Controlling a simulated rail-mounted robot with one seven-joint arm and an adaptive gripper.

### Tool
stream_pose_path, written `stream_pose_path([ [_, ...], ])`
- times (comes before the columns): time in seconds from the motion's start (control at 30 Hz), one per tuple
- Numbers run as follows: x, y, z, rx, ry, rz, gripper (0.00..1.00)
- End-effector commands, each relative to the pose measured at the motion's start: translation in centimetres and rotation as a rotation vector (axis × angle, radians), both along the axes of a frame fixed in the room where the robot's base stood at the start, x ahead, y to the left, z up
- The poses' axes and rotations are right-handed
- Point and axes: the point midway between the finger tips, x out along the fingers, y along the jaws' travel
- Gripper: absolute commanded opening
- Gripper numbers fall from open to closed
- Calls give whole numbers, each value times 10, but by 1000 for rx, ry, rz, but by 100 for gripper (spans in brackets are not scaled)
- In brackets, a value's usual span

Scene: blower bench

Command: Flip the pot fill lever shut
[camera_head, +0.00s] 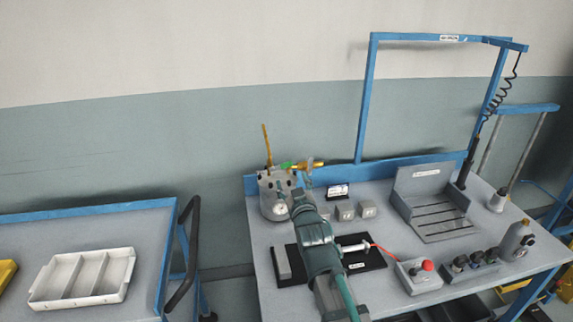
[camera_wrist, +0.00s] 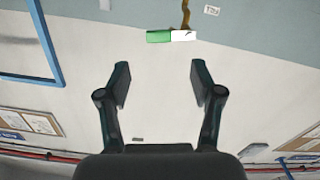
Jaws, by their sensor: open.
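The grey metal pot (camera_head: 272,197) with a round gauge stands at the bench's back left corner. A thin yellow piece (camera_head: 267,145) rises above it, and a green fitting (camera_head: 287,165) with a yellow end reaches right. I cannot tell for sure which part is the fill lever. My gripper (camera_head: 304,178) is beside the pot's upper right and hides part of it. In the wrist view my gripper (camera_wrist: 160,78) is open and empty. A green-and-white piece (camera_wrist: 160,37) lies beyond the fingertips, with a brown-yellow strip above it; neither finger appears to touch it.
Small grey blocks (camera_head: 345,211) and a sign (camera_head: 338,191) stand right of my gripper. A black mat (camera_head: 368,258) lies under my arm. A red-button box (camera_head: 418,275) and a slatted grey tray (camera_head: 433,213) are further right. A blue frame (camera_head: 365,105) rises behind.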

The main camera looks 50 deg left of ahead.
Motion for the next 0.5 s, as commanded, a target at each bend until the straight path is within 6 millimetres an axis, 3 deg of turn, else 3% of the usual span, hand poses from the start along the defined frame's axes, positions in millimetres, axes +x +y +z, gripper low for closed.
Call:
stream_pose_path([
  [0.27, 17, 27, 2, -1, 0, -1, 66],
  [0.5, 39, 63, 2, -2, 0, -1, 66],
])
